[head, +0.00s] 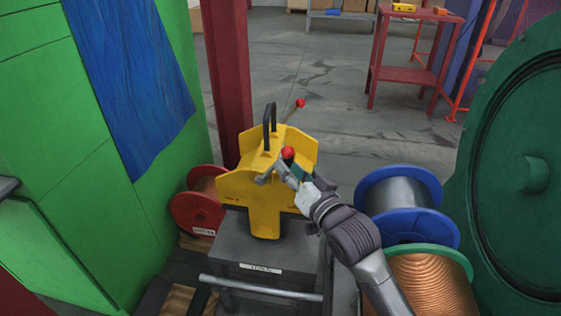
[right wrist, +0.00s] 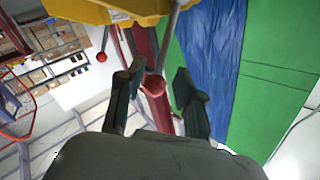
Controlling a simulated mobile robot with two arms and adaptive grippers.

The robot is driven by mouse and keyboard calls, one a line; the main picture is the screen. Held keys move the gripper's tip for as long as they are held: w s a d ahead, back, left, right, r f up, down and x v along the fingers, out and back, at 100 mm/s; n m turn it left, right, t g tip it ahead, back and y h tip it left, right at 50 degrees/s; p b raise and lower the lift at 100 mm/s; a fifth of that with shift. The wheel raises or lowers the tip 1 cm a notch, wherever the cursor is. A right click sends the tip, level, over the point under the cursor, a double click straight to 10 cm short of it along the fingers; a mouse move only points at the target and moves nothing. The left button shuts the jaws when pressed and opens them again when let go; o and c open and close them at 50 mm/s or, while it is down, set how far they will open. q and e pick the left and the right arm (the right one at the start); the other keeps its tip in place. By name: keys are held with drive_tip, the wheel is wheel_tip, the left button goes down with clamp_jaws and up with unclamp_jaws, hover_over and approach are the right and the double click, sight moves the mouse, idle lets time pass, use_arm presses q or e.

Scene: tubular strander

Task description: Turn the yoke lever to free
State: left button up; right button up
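The yellow yoke (head: 265,190) stands upright on a dark grey stand, with a black handle on top. It has two levers with red ball knobs. The far knob (head: 300,103) stands up behind the yoke; the near knob (head: 288,153) is at my right gripper (head: 284,174). In the right wrist view, my right gripper (right wrist: 160,92) is open. The near knob (right wrist: 154,84) shows between its two fingers, with a visible gap on each side. The lever rod runs up from it toward the yellow yoke (right wrist: 120,10). My left gripper is not in view.
A red spool (head: 197,213) lies left of the stand. A blue spool (head: 405,195) and a copper-wire spool (head: 430,280) are close on the right, beside a large green wheel (head: 520,170). A green wall panel (head: 60,120) and a red post (head: 228,80) stand left and behind.

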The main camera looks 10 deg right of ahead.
drive_tip(key=shift+b+x, duration=0.3)
drive_tip(key=shift+x, duration=2.05)
clamp_jaws()
